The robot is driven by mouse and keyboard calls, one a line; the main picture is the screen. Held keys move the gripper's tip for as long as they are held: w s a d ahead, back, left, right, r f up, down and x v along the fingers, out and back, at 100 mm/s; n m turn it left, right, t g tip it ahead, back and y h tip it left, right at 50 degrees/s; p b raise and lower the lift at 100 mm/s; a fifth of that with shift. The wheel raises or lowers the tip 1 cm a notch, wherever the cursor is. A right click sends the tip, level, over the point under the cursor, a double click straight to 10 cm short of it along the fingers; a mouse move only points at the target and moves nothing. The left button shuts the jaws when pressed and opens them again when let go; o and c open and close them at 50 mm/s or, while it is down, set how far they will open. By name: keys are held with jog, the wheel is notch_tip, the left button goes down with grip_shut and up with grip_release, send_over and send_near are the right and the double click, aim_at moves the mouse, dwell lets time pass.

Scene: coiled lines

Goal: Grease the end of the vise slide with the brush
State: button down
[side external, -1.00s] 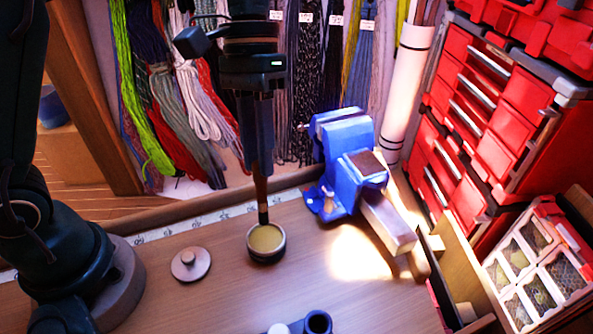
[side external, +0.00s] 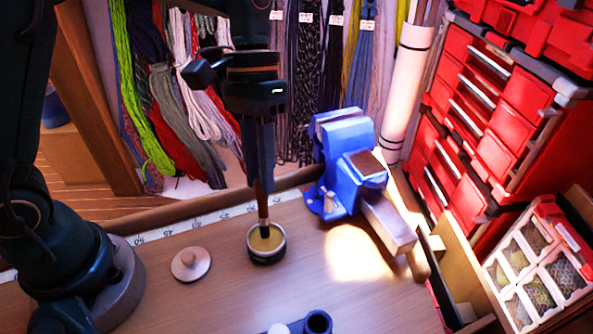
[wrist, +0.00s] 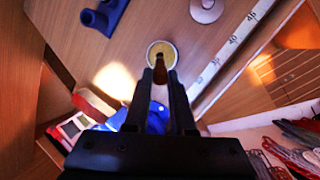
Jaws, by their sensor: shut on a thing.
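My gripper (side external: 260,185) is shut on the brush (side external: 263,212), which points down. The brush handle also shows between the fingers in the wrist view (wrist: 160,68). The brush tip is inside the open grease tin (side external: 266,257), at the yellow grease; how deep it sits I cannot tell. The tin also shows in the wrist view (wrist: 152,50). The blue vise (side external: 350,170) stands to the right of the tin. Its pale slide (side external: 390,222) sticks out toward the front right, with its end clear of the gripper.
The tin's round lid (side external: 191,264) lies on the bench to the left. A blue holder (side external: 305,324) stands at the front edge of view. An open wooden drawer (side external: 455,275) and red drawer cabinets (side external: 480,120) are at the right. Coiled lines (side external: 200,110) hang behind.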

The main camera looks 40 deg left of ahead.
jog(key=shift+f, duration=0.65)
dwell(1.5)
jog(key=shift+r, duration=0.1)
jog(key=shift+r, duration=3.5)
jog(key=a+n, duration=0.1)
jog(key=a, duration=1)
jog(key=w+d+t, duration=0.2)
jog(key=w+d, duration=0.2)
jog(key=d, duration=0.7)
jog(key=w+d+f+n+t+h, duration=0.1)
jog(key=w+d, duration=0.3)
jog(key=d, duration=0.8)
jog(key=shift+w+d+f+t, duration=0.15)
jog(key=shift+w+d+t, duration=0.05)
jog(key=shift+t, duration=0.3)
